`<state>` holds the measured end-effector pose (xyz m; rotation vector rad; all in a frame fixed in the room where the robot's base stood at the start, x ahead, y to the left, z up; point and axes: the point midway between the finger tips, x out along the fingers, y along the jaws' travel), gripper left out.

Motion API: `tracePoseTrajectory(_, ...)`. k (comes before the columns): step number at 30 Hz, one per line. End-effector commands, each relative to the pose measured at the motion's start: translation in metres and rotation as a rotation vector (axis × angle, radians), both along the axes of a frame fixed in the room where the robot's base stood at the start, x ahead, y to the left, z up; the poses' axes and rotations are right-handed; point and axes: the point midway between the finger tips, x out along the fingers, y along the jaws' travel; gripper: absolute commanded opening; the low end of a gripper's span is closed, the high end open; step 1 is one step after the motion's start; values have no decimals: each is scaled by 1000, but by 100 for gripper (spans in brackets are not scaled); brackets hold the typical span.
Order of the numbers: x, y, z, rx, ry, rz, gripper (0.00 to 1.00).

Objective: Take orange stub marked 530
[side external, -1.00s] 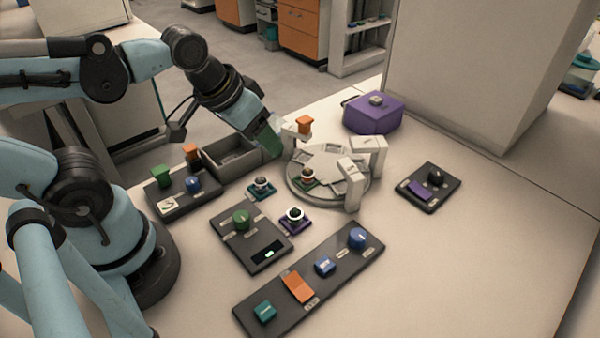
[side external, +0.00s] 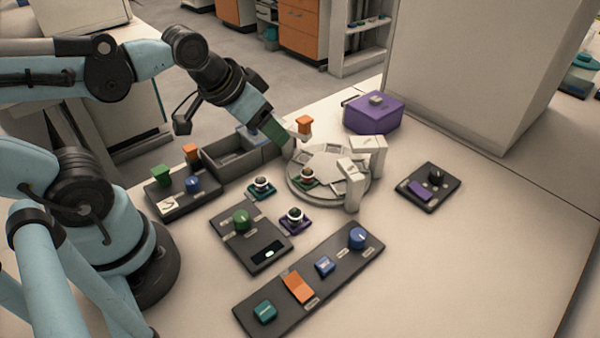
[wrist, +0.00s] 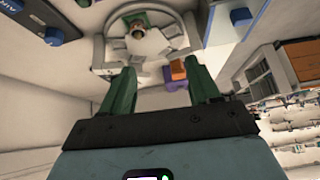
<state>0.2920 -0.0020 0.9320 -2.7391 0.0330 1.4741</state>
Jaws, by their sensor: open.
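No 530 marking is readable in these views. My gripper (side external: 283,144) is over the carousel's back left edge. In the wrist view its green fingers (wrist: 162,68) are apart, with nothing held between them.
Stubs stand on a teal base (side external: 262,194) and a purple base (side external: 296,228) left of the carousel. White uprights (side external: 352,186) rise at its right. A grey bin (side external: 232,163) is at its left, a purple box (side external: 372,114) behind. Control panels (side external: 345,262) lie in front.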

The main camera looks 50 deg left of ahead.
Motion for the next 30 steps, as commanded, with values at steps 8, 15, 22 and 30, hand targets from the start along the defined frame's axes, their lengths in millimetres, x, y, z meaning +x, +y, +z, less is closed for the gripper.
tracePoseTrajectory(8, 25, -16, 13, 97, 233, -227, 61)
tracePoseTrajectory(15, 48, -33, 14, 159, 442, -452, 61)
tracePoseTrajectory(22, 59, -41, 10, 180, 551, -577, 61)
tracePoseTrajectory(30, 60, -42, -11, 182, 565, -593, 61)
